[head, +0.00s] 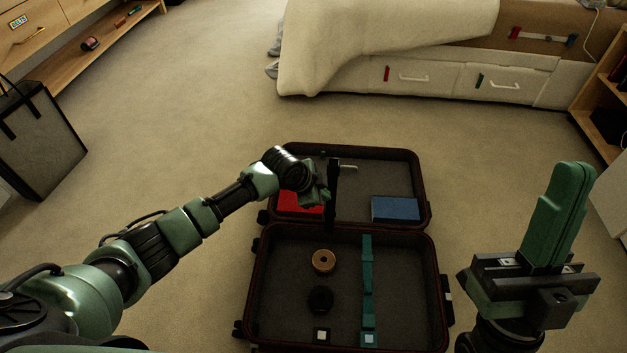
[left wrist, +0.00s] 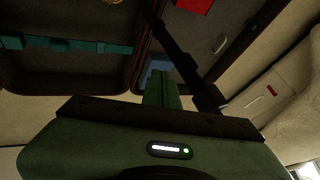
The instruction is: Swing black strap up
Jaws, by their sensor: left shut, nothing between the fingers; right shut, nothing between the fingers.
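An open suitcase (head: 262,290) lies on the floor. A black strap (head: 333,175) runs over its far half down to the hinge side; in the left wrist view the strap (left wrist: 180,52) crosses diagonally, beside my fingers. My left gripper (head: 322,196) is shut and empty, just left of the strap in the head view; I cannot tell whether they touch. Its closed fingers also show in the left wrist view (left wrist: 161,85). A teal strap (head: 367,275) lies lengthwise in the near half. My right gripper (head: 570,170) is shut and empty, pointing up, right of the suitcase.
The far half holds a red item (head: 298,203), partly hidden by my left gripper, and a blue block (head: 395,208). The near half holds a tan ring (head: 323,261) and a dark round item (head: 320,299). A bed (head: 390,40) stands behind. Carpet around the suitcase is clear.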

